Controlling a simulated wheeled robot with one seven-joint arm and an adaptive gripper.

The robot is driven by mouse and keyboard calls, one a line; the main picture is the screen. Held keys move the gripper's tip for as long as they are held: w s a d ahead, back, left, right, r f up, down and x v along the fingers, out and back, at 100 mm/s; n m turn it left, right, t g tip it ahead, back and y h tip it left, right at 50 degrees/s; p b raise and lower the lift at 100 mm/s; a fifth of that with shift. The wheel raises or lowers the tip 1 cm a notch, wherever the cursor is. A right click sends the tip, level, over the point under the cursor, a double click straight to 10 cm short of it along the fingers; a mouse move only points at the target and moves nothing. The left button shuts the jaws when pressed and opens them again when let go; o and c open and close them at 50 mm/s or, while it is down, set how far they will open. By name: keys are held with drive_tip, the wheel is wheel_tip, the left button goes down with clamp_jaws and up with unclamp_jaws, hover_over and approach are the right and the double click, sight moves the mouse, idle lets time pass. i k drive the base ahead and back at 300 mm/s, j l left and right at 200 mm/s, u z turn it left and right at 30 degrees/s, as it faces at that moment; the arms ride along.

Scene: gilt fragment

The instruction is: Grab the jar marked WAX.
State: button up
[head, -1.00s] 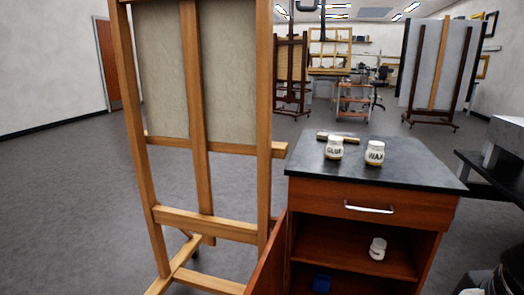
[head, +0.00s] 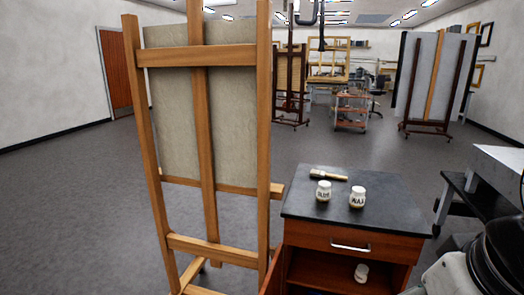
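The jar marked WAX (head: 357,198) is a small white-lidded jar with dark lettering, standing upright on the dark top of a wooden cabinet (head: 300,222). Its label is small and hard to read now but was clear in the earlier frame. A similar jar marked GLUE (head: 323,191) stands just to its left, with a small gap between them. My gripper is not in view; only grey and black parts of my arm show at the lower right.
A tall wooden easel (head: 205,130) stands close on the left. A dark bench (head: 470,195) stands to the right.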

sight(357, 198)
drive_tip(key=i+l+u, duration=0.1)
drive_tip(key=l, duration=0.25)
drive_tip(key=i+l+u, duration=0.1)
drive_tip(key=i+l, duration=0.2)
drive_tip(key=i+l+u, duration=0.1)
drive_tip(key=l, duration=0.3)
drive_tip(key=i+l+u, duration=0.1)
drive_tip(key=i+l, duration=0.2)
drive_tip(key=i+l+u, duration=0.1)
drive_tip(key=l, duration=0.4)
drive_tip(key=i+l, duration=0.2)
drive_tip(key=l, duration=0.2)
drive_tip(key=i+l+u, duration=0.15)
drive_tip(key=l, duration=0.25)
